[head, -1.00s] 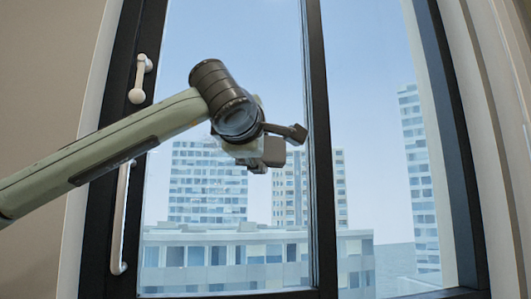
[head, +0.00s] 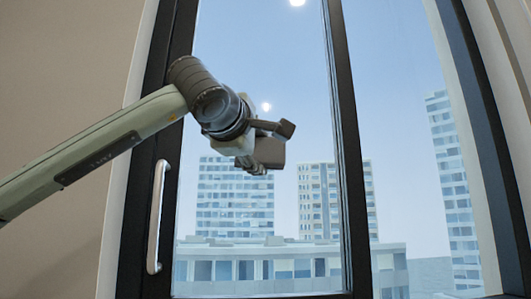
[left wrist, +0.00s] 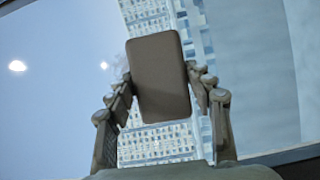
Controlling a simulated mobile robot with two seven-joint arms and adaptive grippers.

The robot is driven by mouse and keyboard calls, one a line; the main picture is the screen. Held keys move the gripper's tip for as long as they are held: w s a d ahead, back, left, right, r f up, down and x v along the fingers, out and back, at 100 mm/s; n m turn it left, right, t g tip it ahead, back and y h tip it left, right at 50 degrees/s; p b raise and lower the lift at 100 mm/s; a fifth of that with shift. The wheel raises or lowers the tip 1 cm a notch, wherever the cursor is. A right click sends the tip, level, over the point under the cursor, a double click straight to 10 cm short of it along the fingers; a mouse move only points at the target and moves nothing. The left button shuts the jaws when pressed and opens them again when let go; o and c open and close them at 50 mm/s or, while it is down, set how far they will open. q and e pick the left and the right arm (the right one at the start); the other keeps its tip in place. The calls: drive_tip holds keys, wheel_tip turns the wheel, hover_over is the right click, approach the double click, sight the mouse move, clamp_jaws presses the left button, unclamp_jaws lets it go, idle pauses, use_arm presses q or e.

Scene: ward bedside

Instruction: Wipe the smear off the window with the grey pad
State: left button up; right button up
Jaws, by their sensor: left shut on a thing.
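My left gripper (head: 265,143) is in front of the window pane (head: 310,125) in the head view. It is shut on the grey pad (head: 271,153), a flat, dark block that partly shows beyond the fingers. In the left wrist view the pad (left wrist: 158,75) stands between the two fingers, its broad face to the camera. I cannot tell whether the pad touches the glass. I cannot make out the smear clearly; a faint pale blur shows left of the pad in the left wrist view. My right gripper is not in view.
A dark window frame bar (head: 345,150) runs down right of the gripper. A white handle (head: 157,215) is on the left frame, below my arm. Buildings (head: 236,195) stand outside. Bright round spots, perhaps lamp reflections, show on the glass.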

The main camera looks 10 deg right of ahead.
sight(266, 136)
use_arm(q)
drive_tip(key=shift+a+b, duration=0.75)
drive_tip(key=shift+a, duration=2.45)
drive_tip(key=shift+w+d+r+p, duration=0.1)
drive_tip(key=shift+d+r+p, duration=1.2)
drive_tip(key=shift+d+r, duration=0.3)
drive_tip(key=shift+d+f, duration=0.1)
drive_tip(key=shift+d, duration=3.45)
drive_tip(key=shift+d+p, duration=0.55)
drive_tip(key=shift+d, duration=1.15)
drive_tip(key=shift+a+b, duration=1.25)
drive_tip(key=shift+a, duration=1.55)
drive_tip(key=shift+a+b, duration=0.55)
drive_tip(key=shift+a, duration=3.55)
